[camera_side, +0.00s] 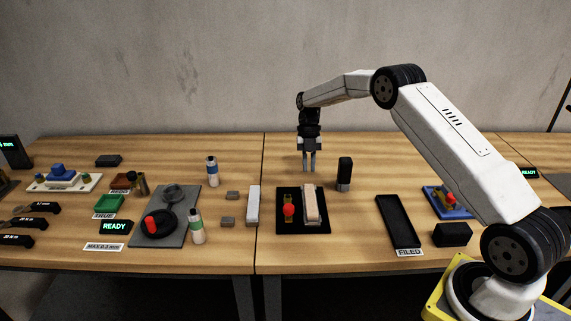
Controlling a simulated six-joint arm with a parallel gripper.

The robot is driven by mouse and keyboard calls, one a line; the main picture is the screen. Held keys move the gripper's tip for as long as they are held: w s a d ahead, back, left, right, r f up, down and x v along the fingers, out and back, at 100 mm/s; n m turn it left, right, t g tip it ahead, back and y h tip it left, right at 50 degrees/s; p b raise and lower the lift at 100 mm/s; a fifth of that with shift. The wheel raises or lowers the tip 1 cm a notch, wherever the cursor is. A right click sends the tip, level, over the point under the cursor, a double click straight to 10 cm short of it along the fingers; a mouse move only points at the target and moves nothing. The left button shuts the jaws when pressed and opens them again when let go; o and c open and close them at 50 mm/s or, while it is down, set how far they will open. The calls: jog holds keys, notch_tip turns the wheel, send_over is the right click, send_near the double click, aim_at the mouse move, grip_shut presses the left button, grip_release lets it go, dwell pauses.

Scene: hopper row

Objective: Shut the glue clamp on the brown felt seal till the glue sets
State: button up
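My gripper (309,167) hangs fingers down above the middle of the table, behind a black plate. A gap shows between its two fingers, and nothing is held. The black plate (291,228) carries a brass-coloured piece with a red ball knob (288,210) and, beside it, a pale pinkish-tan bar (311,203). A blue base (432,203) at the right bears another small red-knobbed device (450,199), partly behind my arm. I cannot tell which of these is the glue clamp. No brown felt seal can be made out with certainty, nor whether a clamp is shut.
A black upright block (344,174) stands just right of my gripper. An empty black tray (399,221) marked FILED lies further right. A white bar (253,206), bottles (197,226) and a grey plate with a red-handled disc (159,223) are left.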

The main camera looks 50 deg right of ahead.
jog(key=shift+w+a+r, duration=0.1)
jog(key=shift+a, duration=0.4)
grip_shut()
jog(key=a+r+m+h, duration=0.3)
jog(key=a+m, duration=0.4)
jog(key=a, duration=0.4)
jog(key=a+r+m+t+h, duration=0.1)
jog(key=a+r+m+h, duration=0.2)
jog(key=a+m, duration=0.4)
jog(key=a+h, duration=0.1)
jog(key=a, duration=0.4)
jog(key=shift+s+a, duration=0.25)
jog(key=shift+s, duration=0.05)
jog(key=x, duration=1)
jog(key=shift+w+d, duration=0.1)
jog(key=shift+w, duration=0.05)
jog(key=shift+s+d, duration=0.3)
jog(key=shift+d, duration=0.3)
jog(key=shift+s+d, duration=0.3)
jog(key=shift+d, duration=0.3)
jog(key=shift+s+d, duration=0.3)
jog(key=shift+d, duration=0.25)
